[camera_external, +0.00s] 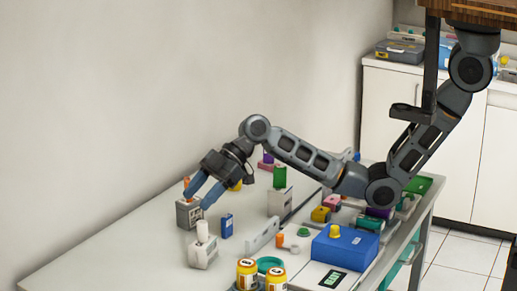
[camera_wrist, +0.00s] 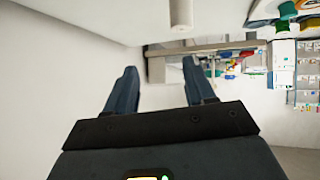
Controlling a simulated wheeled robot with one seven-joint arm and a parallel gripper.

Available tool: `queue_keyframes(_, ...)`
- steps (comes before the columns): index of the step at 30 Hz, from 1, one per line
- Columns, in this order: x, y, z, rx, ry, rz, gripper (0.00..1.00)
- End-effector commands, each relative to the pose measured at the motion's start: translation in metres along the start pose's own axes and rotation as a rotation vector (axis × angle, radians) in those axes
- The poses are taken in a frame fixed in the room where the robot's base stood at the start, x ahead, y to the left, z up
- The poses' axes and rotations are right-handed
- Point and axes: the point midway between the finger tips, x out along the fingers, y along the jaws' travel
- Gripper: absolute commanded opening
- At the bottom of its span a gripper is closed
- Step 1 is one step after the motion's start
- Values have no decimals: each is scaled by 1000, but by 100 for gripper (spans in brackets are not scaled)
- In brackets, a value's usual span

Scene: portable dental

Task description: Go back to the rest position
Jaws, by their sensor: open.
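My gripper (camera_external: 200,194) is over the far left part of the table in the external view, its blue-grey fingers spread apart and pointing down and left. The fingertips are close to a grey box (camera_external: 188,214) with an orange top; I cannot tell whether they touch it. In the wrist view my gripper (camera_wrist: 162,84) shows two separate fingers with nothing between them. My arm reaches across the table from the upper right, bent at the elbow.
On the white table (camera_external: 110,252) stand a white box with a cylinder (camera_external: 203,250), a small blue box (camera_external: 227,226), yellow jars (camera_external: 247,273) and a larger blue box (camera_external: 345,246). Coloured items crowd the right side. The table's left end is clear. White cabinets (camera_external: 389,112) stand behind.

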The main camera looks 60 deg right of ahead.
Motion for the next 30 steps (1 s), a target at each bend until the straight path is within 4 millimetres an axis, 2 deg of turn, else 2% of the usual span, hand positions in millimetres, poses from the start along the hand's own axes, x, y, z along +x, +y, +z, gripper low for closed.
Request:
queue_keyframes(5,-39,-1,11,257,241,230,54)
queue_keyframes(10,-100,-5,26,473,478,433,54)
queue_keyframes(14,-153,-17,43,604,649,571,54)
queue_keyframes(21,-247,-60,85,751,884,783,54)
queue_keyframes(25,-280,-93,116,779,914,878,54)
queue_keyframes(30,-302,-142,164,780,824,984,54)
